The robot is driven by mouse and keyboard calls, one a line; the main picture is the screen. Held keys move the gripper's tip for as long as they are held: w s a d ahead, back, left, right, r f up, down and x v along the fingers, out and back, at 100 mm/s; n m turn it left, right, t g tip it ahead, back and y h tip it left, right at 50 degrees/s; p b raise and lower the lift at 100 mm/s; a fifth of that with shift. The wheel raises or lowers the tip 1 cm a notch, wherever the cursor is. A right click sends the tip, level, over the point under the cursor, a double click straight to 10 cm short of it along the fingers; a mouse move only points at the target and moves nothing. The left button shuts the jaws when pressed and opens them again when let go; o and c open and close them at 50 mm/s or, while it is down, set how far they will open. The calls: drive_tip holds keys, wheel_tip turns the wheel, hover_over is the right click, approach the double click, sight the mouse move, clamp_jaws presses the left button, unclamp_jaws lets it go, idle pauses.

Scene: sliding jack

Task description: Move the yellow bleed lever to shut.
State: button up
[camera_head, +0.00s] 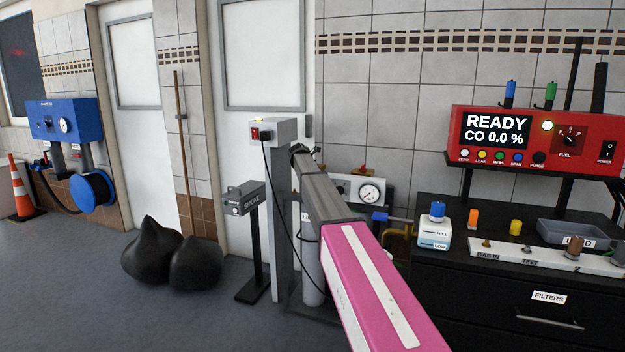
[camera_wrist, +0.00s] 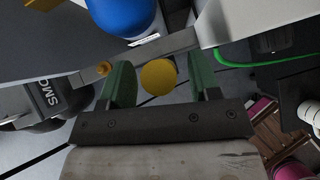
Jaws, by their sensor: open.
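A round yellow knob (camera_wrist: 158,77) shows in the wrist view, between the two green fingers of my gripper (camera_wrist: 160,72). It looks like the end of the yellow bleed lever; its stem and angle are hidden. The fingers are open, with a gap on each side of the knob. A grey bar (camera_wrist: 179,42) with a small brass knob (camera_wrist: 103,68) crosses just beyond the fingertips. In the head view I cannot make out the lever or the fingers.
A blue cylinder (camera_wrist: 122,15) is close beyond the fingers. A box marked SMOKE (camera_head: 240,199) on a post, a grey column (camera_head: 283,215) with a red switch, and a white gauge box (camera_head: 350,187) stand nearby.

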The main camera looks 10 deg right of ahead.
drive_tip(key=v, duration=0.9)
drive_tip(key=shift+r, duration=0.25)
drive_tip(key=shift+s+a, duration=0.1)
drive_tip(key=s+d+f+m+g+y, duration=0.25)
drive_tip(key=s+f+m, duration=1.05)
drive_tip(key=s+f, duration=1.2)
drive_tip(key=s+f+m+g+y, duration=0.1)
drive_tip(key=s+f+m, duration=0.4)
drive_tip(key=s, duration=0.4)
drive_tip(key=s+f+m+g, duration=0.1)
drive_tip(key=s+f+m, duration=0.3)
drive_tip(key=s, duration=0.4)
drive_tip(key=s+f+m+g+y, duration=0.1)
drive_tip(key=s+f+m, duration=0.4)
drive_tip(key=s, duration=0.4)
drive_tip(key=shift+s+a+f+m+y, duration=0.3)
drive_tip(key=shift+s+m+y, duration=0.05)
drive_tip(key=shift+m, duration=0.05)
drive_tip(key=shift+g, duration=0.25)
